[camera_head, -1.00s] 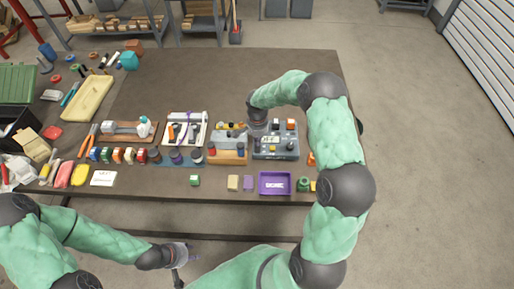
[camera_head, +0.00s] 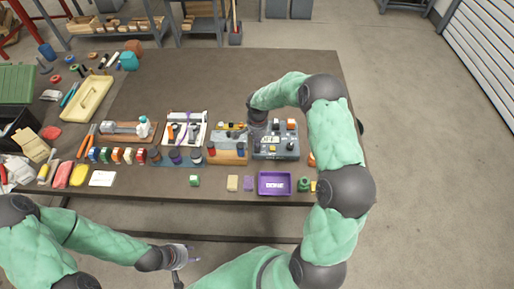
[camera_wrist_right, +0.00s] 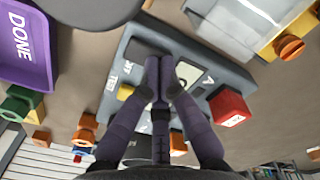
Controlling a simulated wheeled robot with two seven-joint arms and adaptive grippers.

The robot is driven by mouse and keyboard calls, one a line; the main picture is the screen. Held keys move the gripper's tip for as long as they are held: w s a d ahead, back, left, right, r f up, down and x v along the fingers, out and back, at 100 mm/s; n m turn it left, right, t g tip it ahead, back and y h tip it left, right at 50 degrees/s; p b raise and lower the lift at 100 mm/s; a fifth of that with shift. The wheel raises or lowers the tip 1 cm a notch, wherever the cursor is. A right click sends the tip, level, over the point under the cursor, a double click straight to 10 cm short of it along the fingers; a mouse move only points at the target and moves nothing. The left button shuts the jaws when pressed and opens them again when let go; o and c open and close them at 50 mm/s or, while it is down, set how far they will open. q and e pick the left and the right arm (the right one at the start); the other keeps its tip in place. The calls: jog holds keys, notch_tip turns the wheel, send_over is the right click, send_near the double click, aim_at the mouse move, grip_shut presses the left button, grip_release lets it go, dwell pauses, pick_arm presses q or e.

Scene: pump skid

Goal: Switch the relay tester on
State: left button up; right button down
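The relay tester (camera_head: 291,154) is a grey-blue box near the right end of the workbench, with coloured parts on its top. In the right wrist view its grey panel (camera_wrist_right: 222,77) carries white lettering, a yellow part (camera_wrist_right: 125,92), a red block (camera_wrist_right: 230,108) with a white label and a pale dial or window (camera_wrist_right: 187,73). My right gripper (camera_wrist_right: 159,76) points down at the panel with its fingertips together. The fingers hide what lies under them, and I cannot tell if they touch it. My left gripper (camera_head: 188,256) is away from the bench, before its front edge; its fingers are too small to read.
A purple DONE tray (camera_head: 290,192) is in front of the tester, with a green part (camera_head: 304,184) beside it. A wooden block stand (camera_head: 229,158) is close on the tester's left. The back middle of the bench (camera_head: 240,85) is clear.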

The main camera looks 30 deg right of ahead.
jog(key=shift+r+p, duration=1.7)
jog(key=shift+r, duration=1.75)
